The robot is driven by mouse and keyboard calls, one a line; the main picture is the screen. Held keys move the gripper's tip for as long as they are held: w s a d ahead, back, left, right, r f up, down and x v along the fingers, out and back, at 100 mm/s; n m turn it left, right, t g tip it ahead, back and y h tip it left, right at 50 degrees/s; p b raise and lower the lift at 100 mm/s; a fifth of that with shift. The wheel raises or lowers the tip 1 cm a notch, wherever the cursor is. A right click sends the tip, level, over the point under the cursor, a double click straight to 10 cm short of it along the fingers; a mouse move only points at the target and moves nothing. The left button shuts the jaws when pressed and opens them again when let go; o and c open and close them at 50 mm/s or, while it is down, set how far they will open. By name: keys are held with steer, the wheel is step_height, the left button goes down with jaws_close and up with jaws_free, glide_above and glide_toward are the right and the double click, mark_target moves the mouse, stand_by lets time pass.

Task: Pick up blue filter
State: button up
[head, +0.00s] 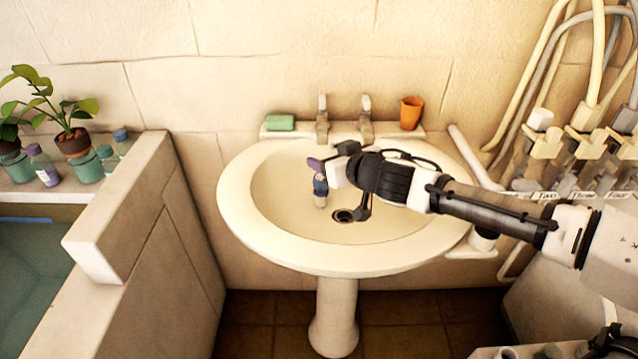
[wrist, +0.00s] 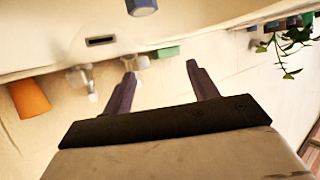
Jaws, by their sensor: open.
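The blue filter (head: 320,187) appears as a small dark-blue piece with a paler lower end, in the left part of the white washbasin bowl (head: 285,190). In the wrist view a blue end (wrist: 142,6), likely the same filter, is cut off by the top edge. My gripper (head: 317,166) reaches in from the right, over the bowl, and overlaps the filter's upper part in the head view. In the wrist view my gripper (wrist: 161,71) has its two fingers wide apart, with nothing between them. The blue end lies beyond the fingertips, apart from them.
Two taps (head: 322,118), a green soap-like block (head: 280,122) and an orange cup (head: 411,112) line the basin's back ledge. A drain (head: 344,215) lies near the filter. A low wall (head: 125,210) stands left; hoses (head: 592,60) hang right.

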glide_toward(318, 179)
steer(key=w+a+f, duration=0.1)
steer(key=w+f, duration=0.1)
steer(key=w, duration=0.2)
steer(key=shift+w+a+f, duration=0.55)
steer(key=shift+w+f, duration=0.05)
steer(key=shift+f, duration=0.2)
steer(key=shift+x, duration=2.9)
steer(key=shift+d, duration=0.1)
steer(key=shift+c, duration=0.3)
steer(key=c, duration=1.1)
steer(key=shift+r, duration=0.1)
